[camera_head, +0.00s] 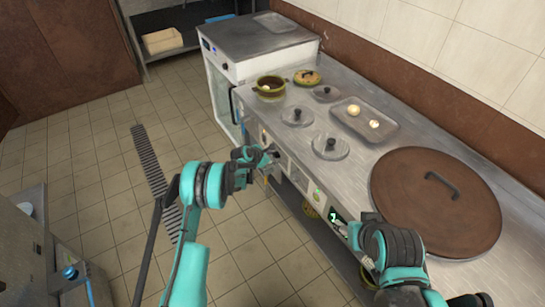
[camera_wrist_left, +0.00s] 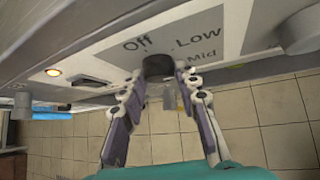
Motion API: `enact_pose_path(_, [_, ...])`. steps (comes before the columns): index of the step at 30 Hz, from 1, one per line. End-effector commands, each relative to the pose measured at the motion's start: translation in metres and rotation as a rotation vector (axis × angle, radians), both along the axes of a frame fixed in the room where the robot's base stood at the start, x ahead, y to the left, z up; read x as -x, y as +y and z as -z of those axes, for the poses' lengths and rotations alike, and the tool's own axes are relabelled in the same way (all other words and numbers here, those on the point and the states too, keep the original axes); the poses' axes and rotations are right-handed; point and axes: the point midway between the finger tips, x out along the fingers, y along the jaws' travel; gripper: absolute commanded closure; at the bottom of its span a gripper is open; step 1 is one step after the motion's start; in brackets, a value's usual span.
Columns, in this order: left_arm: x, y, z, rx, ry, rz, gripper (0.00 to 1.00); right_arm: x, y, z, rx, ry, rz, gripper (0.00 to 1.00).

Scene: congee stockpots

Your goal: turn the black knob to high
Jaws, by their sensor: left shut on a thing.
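The black knob (camera_wrist_left: 158,65) is on the light panel in the left wrist view, with the labels Off, Low and Mid printed around it. A High label is not visible. My left gripper (camera_wrist_left: 161,73) has one finger on each side of the knob and is shut on it. In the head view my left gripper (camera_head: 266,157) is at the front face of the counter and hides the knob. My right arm (camera_head: 392,245) is at the lower right by the counter front; its fingers cannot be made out clearly.
A grey knob (camera_wrist_left: 300,30) and a lit orange lamp (camera_wrist_left: 53,72) are on the same front. On the counter are a large brown lid (camera_head: 420,205), several small glass lids (camera_head: 328,147), a metal tray (camera_head: 385,110) and a brown pot (camera_head: 270,86). The tiled floor (camera_head: 110,180) is largely open.

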Motion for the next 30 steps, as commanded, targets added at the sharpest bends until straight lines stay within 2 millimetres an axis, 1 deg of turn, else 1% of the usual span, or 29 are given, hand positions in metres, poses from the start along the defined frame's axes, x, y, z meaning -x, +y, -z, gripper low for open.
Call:
enact_pose_path(6, [0.0022, -0.0017, 0.0013, -0.083, -0.113, 0.001, 0.98, 0.0, 0.0, 0.0, 0.0, 0.0, 0.0, 0.48])
enact_pose_path(12, [0.0026, -0.0025, 0.0018, -0.133, -0.184, 0.002, 0.98, 0.0, 0.0, 0.0, 0.0, 0.0, 0.0, 0.48])
enact_pose_path(19, [0.0026, -0.002, 0.0021, -0.159, -0.217, 0.0, 0.98, 0.0, 0.0, 0.0, 0.0, 0.0, 0.0, 0.48])
enact_pose_path(30, [0.0025, -0.0019, 0.0022, -0.161, -0.221, 0.0, 0.98, 0.0, 0.0, 0.0, 0.0, 0.0, 0.0, 0.48])
